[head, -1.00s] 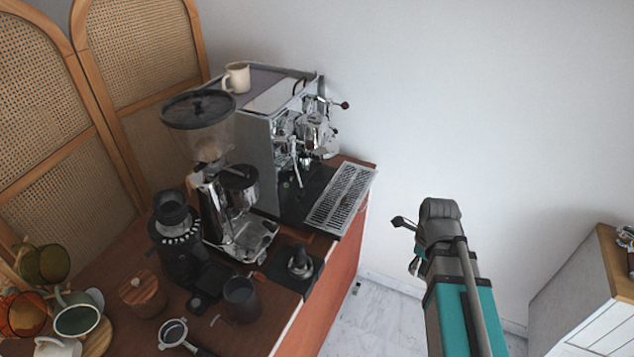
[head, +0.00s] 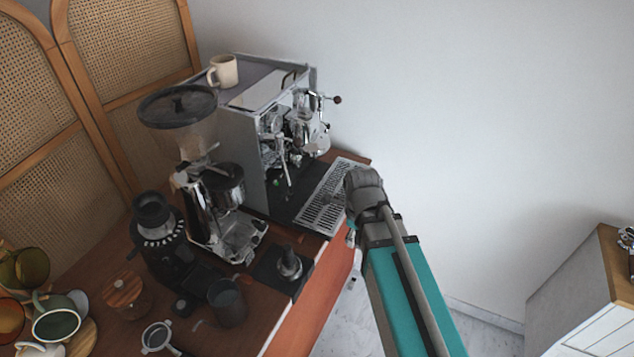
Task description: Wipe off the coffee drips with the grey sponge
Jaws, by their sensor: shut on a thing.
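My gripper (head: 352,238) is at the right front of the cart, beside the right edge of the drip tray (head: 322,210). It is mostly hidden behind my wrist, so its fingertips do not show clearly. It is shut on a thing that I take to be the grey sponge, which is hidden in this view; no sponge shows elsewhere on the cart. I cannot make out any coffee drips. My arm covers the right edge of the drip tray and the cart corner there.
The espresso machine (head: 240,125) stands behind the tray with a cream mug (head: 224,71) on top. A grinder (head: 215,190), a tamper (head: 289,264), a dark cup (head: 227,303) and a portafilter (head: 157,338) are to the left. A white cabinet (head: 585,285) stands far right.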

